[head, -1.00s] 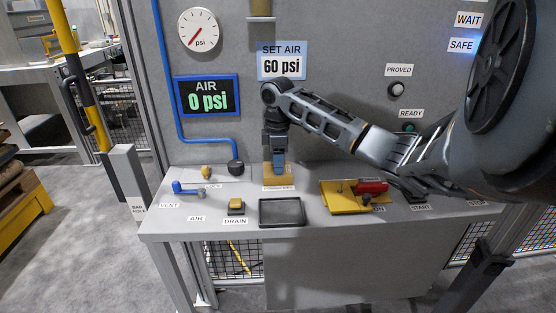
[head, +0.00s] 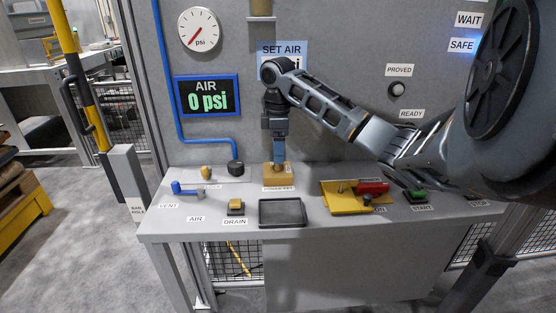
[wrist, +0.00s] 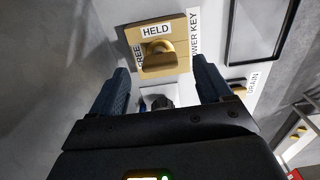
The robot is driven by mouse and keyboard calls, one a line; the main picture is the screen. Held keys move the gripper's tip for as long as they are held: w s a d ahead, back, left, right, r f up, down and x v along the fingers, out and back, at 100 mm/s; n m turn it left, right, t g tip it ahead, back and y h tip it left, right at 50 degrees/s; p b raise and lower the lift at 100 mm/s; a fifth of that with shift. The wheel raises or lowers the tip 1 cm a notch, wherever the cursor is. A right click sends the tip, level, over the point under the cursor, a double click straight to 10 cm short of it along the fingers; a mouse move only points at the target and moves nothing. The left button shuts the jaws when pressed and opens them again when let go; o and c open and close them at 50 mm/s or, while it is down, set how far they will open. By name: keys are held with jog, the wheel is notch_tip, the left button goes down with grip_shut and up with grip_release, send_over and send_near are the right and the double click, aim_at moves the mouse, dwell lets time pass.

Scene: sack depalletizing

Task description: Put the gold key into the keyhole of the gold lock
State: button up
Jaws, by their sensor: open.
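The gold lock (head: 284,181) is a block on the bench, in front of the grey back panel. A curved gold piece, apparently the gold key's bow (wrist: 157,53), stands at the plate's middle. I cannot tell how deep it sits, and the keyhole is hidden. My gripper (head: 279,160) points down just above the lock. In the wrist view its blue fingers (wrist: 160,75) are spread, with the gold piece beyond their tips and nothing gripped.
A black tray (head: 282,225) lies in front of the lock. A yellow plate with a red handle (head: 373,187) is to the right. A blue lever (head: 188,189), a black knob (head: 236,168) and the DRAIN button (head: 236,204) are to the left.

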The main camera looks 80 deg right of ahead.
jog(key=shift+r, duration=1.45)
jog(key=shift+s, duration=0.1)
